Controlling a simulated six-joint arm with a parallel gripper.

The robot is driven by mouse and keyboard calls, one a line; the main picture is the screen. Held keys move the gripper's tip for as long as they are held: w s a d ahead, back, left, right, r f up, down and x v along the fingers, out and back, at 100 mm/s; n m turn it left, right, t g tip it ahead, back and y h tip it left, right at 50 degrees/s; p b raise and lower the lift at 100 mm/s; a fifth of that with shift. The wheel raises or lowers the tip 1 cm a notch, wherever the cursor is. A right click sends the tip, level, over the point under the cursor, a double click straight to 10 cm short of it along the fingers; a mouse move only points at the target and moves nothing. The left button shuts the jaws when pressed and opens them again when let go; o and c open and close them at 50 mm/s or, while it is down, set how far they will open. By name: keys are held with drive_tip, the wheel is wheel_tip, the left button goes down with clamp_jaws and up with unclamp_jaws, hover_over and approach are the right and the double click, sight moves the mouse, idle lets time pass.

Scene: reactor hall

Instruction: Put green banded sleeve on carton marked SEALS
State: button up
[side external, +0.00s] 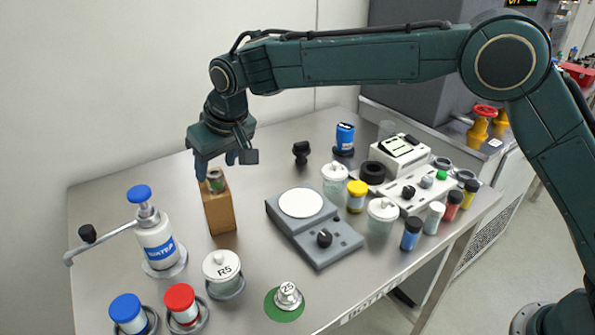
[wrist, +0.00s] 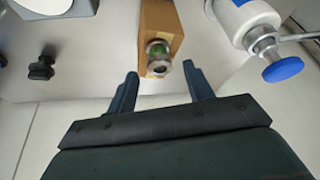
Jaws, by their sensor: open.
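A small metallic sleeve with a green band (side external: 215,182) stands on the top of a tall brown carton (side external: 221,214). No marking on the carton is readable. In the wrist view the sleeve (wrist: 158,52) sits at the near end of the carton (wrist: 160,18). My gripper (side external: 216,168) is open just above the carton top. In the wrist view its two fingertips (wrist: 160,72) are on either side of the sleeve's line, with gaps on both sides. The sleeve's upper part is partly hidden in the side view.
A white pump bottle with a blue knob and lever (side external: 156,240) stands left of the carton. A grey scale (side external: 312,228) is to the right. Lidded jars, including one marked R5 (side external: 223,272), stand in front. The table behind the carton is mostly clear.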

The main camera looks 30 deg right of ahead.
drive_tip(key=v, duration=0.8)
drive_tip(key=shift+s+r, duration=0.1)
drive_tip(key=shift+r, duration=0.05)
drive_tip(key=shift+d, duration=0.1)
drive_tip(key=s+d+r+m, duration=0.1)
drive_tip(key=s+d+r, duration=0.3)
drive_tip(key=s+d, duration=0.45)
drive_tip(key=s+d+r, duration=0.3)
drive_tip(key=s+d, duration=0.2)
drive_tip(key=d, duration=0.7)
drive_tip(key=s+d+f, duration=0.2)
drive_tip(key=s+d, duration=0.1)
drive_tip(key=s, duration=0.4)
drive_tip(key=s+d+f+m, duration=0.1)
drive_tip(key=s+d+f, duration=0.2)
drive_tip(key=s, duration=0.4)
drive_tip(key=s+d+f+m+t+h, duration=0.1)
drive_tip(key=s+d+f, duration=0.1)
drive_tip(key=s+d, duration=0.2)
drive_tip(key=s, duration=0.3)
drive_tip(key=shift+s+f, duration=0.3)
drive_tip(key=shift+s, duration=0.05)
